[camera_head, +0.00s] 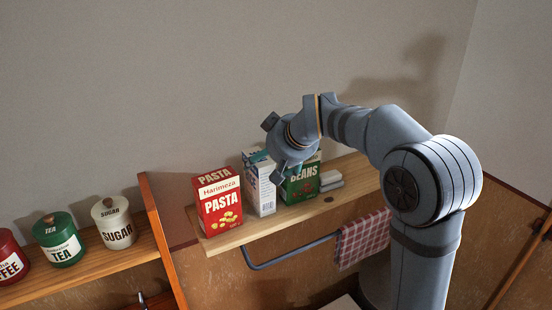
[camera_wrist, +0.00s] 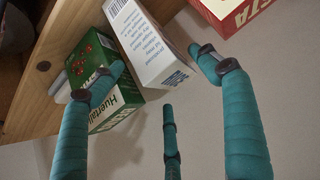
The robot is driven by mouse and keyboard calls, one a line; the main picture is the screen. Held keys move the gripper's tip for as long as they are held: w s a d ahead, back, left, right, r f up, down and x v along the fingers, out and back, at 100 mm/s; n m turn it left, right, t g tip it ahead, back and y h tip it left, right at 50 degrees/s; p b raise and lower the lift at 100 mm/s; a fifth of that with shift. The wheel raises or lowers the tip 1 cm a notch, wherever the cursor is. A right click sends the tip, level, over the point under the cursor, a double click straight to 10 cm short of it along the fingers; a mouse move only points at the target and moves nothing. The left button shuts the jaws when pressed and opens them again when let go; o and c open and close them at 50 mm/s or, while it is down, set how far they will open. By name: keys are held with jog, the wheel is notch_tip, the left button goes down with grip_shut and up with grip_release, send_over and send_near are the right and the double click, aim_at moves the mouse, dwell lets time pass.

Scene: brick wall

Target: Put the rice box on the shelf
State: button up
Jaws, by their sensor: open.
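A white box with blue print (camera_head: 262,194), likely the rice box, stands on the wooden shelf (camera_head: 230,240) between the pasta box and the beans box. Its name cannot be read, and my gripper hides part of its top. It also shows in the wrist view (camera_wrist: 148,45). My gripper (camera_head: 266,168) is above the shelf near the box top. In the wrist view its teal fingers (camera_wrist: 160,75) are spread, with the white box between and beyond the two front fingertips. I cannot tell whether they touch it. Nothing is held.
The red pasta box (camera_head: 219,204) stands close on the left. The green beans box (camera_head: 300,184) is close on the right, with small white packets (camera_head: 331,180) beyond. A checked towel (camera_head: 363,238) hangs from a rail below. Canisters (camera_head: 113,224) stand on the left shelf.

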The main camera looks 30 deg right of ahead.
jog(key=shift+o, duration=0.5)
jog(key=b+v, duration=0.1)
jog(key=v, duration=0.6)
